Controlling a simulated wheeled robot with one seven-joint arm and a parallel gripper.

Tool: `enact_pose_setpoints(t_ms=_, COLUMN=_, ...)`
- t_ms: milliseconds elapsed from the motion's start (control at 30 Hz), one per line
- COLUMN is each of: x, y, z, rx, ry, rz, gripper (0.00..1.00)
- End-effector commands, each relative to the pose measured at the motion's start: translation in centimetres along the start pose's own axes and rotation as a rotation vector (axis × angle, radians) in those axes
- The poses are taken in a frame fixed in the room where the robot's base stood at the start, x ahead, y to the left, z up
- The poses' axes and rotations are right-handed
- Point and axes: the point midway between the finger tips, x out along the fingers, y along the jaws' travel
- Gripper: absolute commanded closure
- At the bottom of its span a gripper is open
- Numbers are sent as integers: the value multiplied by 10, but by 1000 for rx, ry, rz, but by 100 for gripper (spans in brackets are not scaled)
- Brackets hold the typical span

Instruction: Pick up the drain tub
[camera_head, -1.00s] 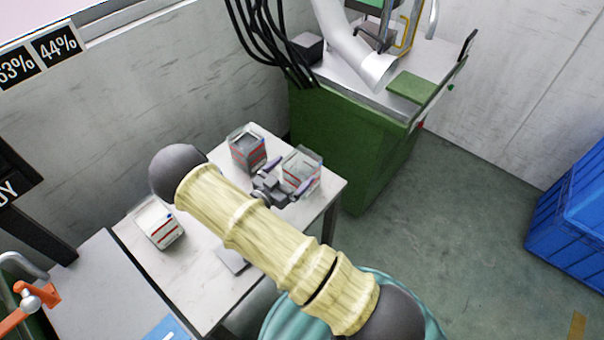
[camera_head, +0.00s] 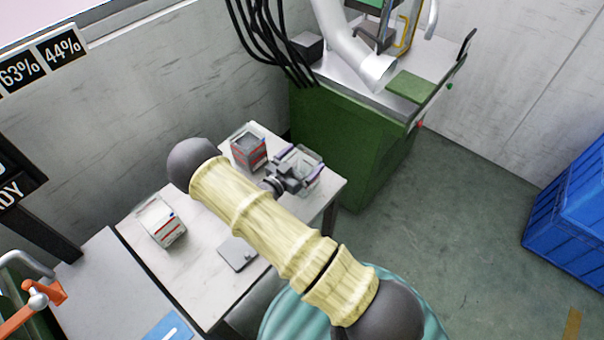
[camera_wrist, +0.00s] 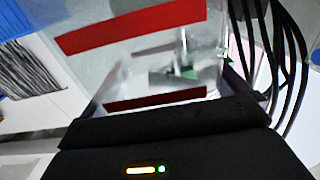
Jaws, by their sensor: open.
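A clear tub with red bands (camera_head: 307,162) stands near the right end of the white table; I take it as the drain tub, though no label is readable. My gripper (camera_head: 299,167) is open at this tub, its two purple fingers on either side of it. In the wrist view the tub's clear wall and red bands (camera_wrist: 135,27) fill the middle, close in front of the gripper (camera_wrist: 165,95). Whether the fingers touch its walls cannot be told.
A tub with dark grey contents (camera_head: 248,147) stands just left. Another clear tub (camera_head: 159,222) stands at the table's left. A flat grey piece (camera_head: 238,253) lies on the table (camera_head: 195,285). A green machine (camera_head: 350,150) with hanging black cables stands behind.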

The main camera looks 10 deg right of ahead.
Motion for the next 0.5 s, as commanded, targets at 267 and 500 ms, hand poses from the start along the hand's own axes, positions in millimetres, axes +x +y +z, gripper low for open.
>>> enact_pose_setpoints(t_ms=267, x=0, y=0, z=0, rx=0, ry=0, rz=0, gripper=0)
enact_pose_setpoints(t_ms=500, x=0, y=0, z=0, rx=0, ry=0, rz=0, gripper=31)
